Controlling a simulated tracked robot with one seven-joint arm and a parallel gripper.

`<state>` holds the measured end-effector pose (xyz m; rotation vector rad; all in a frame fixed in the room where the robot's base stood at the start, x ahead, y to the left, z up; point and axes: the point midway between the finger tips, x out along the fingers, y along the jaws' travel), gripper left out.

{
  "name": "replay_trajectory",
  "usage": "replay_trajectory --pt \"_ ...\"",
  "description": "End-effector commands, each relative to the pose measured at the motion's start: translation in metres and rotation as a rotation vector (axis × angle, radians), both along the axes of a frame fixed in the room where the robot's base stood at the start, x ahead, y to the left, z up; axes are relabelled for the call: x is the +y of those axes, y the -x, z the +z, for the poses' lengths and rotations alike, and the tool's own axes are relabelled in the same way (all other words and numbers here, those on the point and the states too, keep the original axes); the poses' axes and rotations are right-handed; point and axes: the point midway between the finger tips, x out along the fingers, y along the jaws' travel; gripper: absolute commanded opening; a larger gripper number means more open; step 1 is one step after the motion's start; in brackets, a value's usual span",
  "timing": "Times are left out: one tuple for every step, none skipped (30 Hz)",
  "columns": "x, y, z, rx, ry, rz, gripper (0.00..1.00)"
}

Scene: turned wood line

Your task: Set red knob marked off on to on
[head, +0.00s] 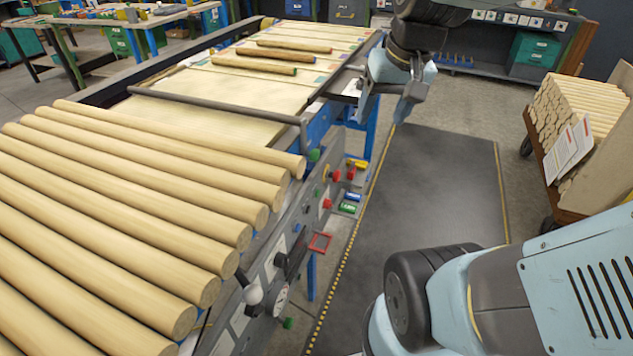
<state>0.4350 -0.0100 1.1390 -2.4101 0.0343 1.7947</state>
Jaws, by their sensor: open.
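Small red knobs sit on the grey side panel (300,215) of the line. One red knob (327,203) is low on the panel, and another red control (337,175) is a little above and right of it. Their markings are too small to read, so I cannot tell which is marked off or on, or how it is set. My gripper (381,118) is open, with its light blue fingers pointing down. In the picture it is above and right of the red controls, apart from them. Nothing shows between its fingers.
Thick turned wood rods (130,220) fill the left of the line. A black dial arm and gauge (281,298), a red frame (319,242) and blue and green blocks (349,207) jut from the panel. A dark mat (435,190) gives free floor. A rod cart (560,190) stands right.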

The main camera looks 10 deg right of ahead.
Motion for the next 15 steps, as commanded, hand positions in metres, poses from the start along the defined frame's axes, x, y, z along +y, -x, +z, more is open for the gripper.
replay_trajectory --pt "-0.002 -0.008 -0.009 0.038 -0.021 -0.022 0.63" --pt "-0.003 -0.013 -0.013 0.058 -0.034 -0.032 0.63" --pt "-0.004 -0.018 -0.02 0.084 -0.052 -0.048 0.63" --pt "-0.004 -0.023 -0.024 0.104 -0.066 -0.058 0.63" --pt "-0.005 -0.027 -0.029 0.123 -0.081 -0.07 0.63" --pt "-0.006 -0.032 -0.035 0.148 -0.1 -0.086 0.63" --pt "-0.007 -0.037 -0.04 0.167 -0.117 -0.098 0.63" --pt "-0.008 -0.04 -0.045 0.186 -0.132 -0.11 0.63" --pt "-0.009 -0.046 -0.052 0.211 -0.153 -0.125 0.63" --pt "-0.011 -0.049 -0.057 0.229 -0.169 -0.138 0.63" --pt "-0.012 -0.053 -0.063 0.246 -0.186 -0.148 0.63" --pt "-0.014 -0.058 -0.07 0.269 -0.208 -0.166 0.63" --pt "-0.015 -0.062 -0.075 0.286 -0.225 -0.178 0.63" --pt "-0.016 -0.066 -0.08 0.303 -0.243 -0.191 0.63" --pt "-0.018 -0.07 -0.088 0.326 -0.266 -0.208 0.63"
